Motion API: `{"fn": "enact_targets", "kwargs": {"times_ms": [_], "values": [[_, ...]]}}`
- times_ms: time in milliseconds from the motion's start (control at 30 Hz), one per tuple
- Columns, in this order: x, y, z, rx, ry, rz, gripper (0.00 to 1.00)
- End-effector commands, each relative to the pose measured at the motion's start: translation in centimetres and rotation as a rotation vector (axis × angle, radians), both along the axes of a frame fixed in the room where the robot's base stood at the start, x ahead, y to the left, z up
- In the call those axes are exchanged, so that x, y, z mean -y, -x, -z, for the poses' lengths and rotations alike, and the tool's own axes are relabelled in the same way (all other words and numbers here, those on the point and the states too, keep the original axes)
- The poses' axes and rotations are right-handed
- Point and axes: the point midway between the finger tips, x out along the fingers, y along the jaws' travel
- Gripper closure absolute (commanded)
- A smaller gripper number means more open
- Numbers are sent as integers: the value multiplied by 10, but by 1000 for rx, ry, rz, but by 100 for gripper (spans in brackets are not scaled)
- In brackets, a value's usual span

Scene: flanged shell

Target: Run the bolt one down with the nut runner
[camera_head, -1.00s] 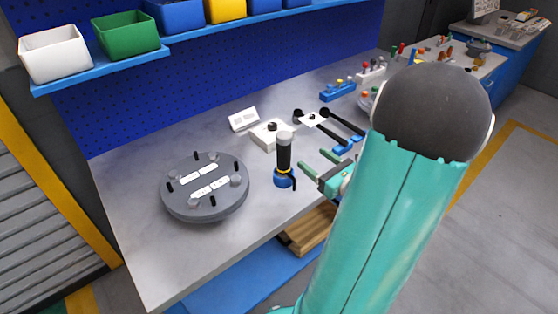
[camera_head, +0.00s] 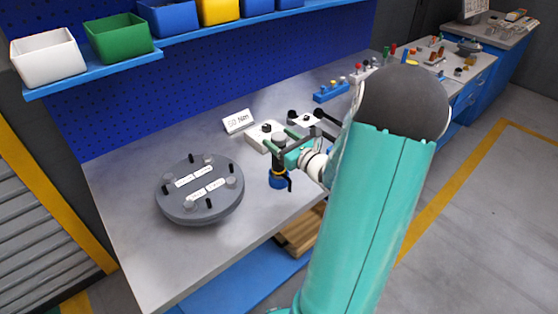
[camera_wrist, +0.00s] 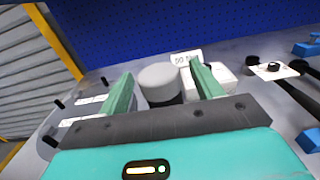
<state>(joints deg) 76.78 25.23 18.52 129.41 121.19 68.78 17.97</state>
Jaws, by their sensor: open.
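The nut runner (camera_head: 279,176) stands upright on the bench in a blue holder, with a dark body, a yellow ring and a grey top. My gripper (camera_head: 284,137) is at its upper part with the jaws open. In the wrist view the grey top of the nut runner (camera_wrist: 159,82) lies between the two green fingers (camera_wrist: 162,95), with gaps showing on both sides. The grey round flanged shell (camera_head: 200,190) lies on the bench to the left, with several black studs, grey bolt heads and white label strips on top. I cannot read which bolt is one.
A white box with a black knob (camera_head: 265,136) and a small sign (camera_head: 238,121) reading 50 Nm stand behind the nut runner. Black-handled tools (camera_head: 306,119) lie to the right. A shelf with bins (camera_head: 118,38) hangs above. The bench front left is clear.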

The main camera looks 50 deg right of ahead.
Motion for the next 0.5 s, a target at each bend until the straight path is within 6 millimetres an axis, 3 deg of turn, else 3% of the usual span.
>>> {"fn": "enact_targets", "kwargs": {"times_ms": [300,500], "values": [[0,-8,0,-1,0,1,35],[0,-8,0,-1,0,1,74]]}}
